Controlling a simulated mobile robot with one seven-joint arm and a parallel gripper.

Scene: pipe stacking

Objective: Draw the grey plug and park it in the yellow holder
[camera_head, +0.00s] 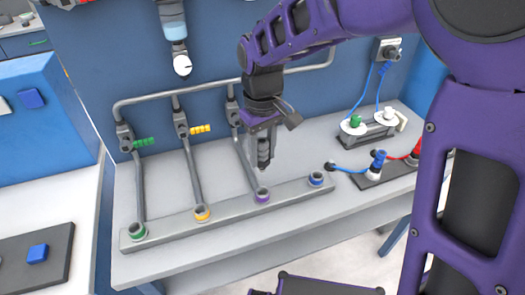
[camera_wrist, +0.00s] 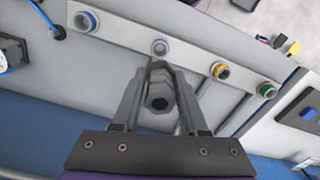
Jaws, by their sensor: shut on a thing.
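My gripper (camera_head: 264,150) is shut on the grey plug (camera_head: 264,160), with its tip pointing down. In the wrist view the plug (camera_wrist: 158,96) shows its hexagonal end between the two fingers. The plug hangs above the bar, apart from the purple-ringed holder (camera_head: 262,196), which also shows just beyond the plug in the wrist view (camera_wrist: 158,47). The yellow holder (camera_head: 202,213) is a ring on the same bar, left of the purple one; in the wrist view it is to the right (camera_wrist: 220,71). It looks empty.
The grey bar (camera_head: 170,231) also carries a green ring (camera_head: 138,231) and a blue ring (camera_head: 316,179). Grey pipes with green (camera_head: 143,142) and yellow (camera_head: 200,129) valve handles stand behind it. Cabled connectors (camera_head: 378,160) lie to the right.

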